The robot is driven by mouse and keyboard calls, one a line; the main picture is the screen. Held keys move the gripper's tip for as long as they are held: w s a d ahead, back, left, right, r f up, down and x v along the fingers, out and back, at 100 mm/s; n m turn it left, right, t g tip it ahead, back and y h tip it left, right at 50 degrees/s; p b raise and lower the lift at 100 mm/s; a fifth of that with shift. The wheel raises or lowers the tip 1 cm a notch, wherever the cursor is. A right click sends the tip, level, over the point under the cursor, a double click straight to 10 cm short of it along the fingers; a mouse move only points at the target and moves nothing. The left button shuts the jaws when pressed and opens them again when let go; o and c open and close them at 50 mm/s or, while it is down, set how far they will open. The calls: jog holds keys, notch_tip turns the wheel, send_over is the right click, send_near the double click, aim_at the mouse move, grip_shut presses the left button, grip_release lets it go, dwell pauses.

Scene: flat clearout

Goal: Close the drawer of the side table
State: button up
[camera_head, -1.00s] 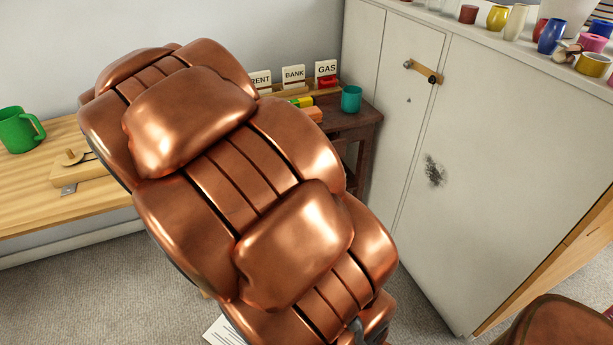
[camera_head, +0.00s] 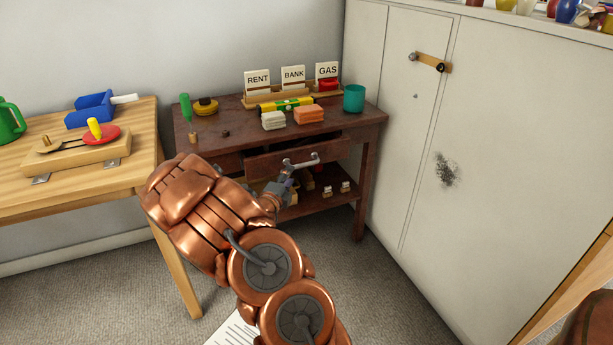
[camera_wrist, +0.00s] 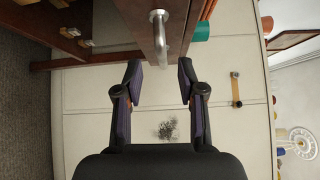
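The dark wooden side table (camera_head: 232,133) stands against the wall, beside the pale cabinet. Its right drawer (camera_head: 268,163) is pulled out, with a dark gap above its front edge. A metal bar handle (camera_head: 300,161) is on the drawer front and shows in the wrist view (camera_wrist: 161,38). My gripper (camera_head: 287,184) is in front of and just below the handle. In the wrist view, my gripper (camera_wrist: 160,72) is open and empty. The handle lies just beyond the fingertips, lined up with the gap between them. My arm hides part of the table's left side.
Small items sit on the lower shelf. A light wooden table (camera_head: 90,187) is left, the cabinet (camera_head: 480,170) right.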

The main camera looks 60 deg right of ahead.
aim_at(307, 164)
jog(key=shift+m+h, duration=0.7)
jog(key=shift+h, duration=0.1)
jog(key=shift+s+d+b, duration=0.15)
jog(key=shift+d+b, duration=0.2)
jog(key=shift+d, duration=1.15)
jog(key=shift+s+d+b, duration=0.15)
jog(key=shift+d+b, duration=0.25)
jog(key=shift+d, duration=1.15)
jog(key=shift+s+d+b, duration=0.15)
jog(key=shift+d+b, duration=0.2)
jog(key=shift+d, duration=1.15)
jog(key=shift+c, duration=0.3)
grip_shut()
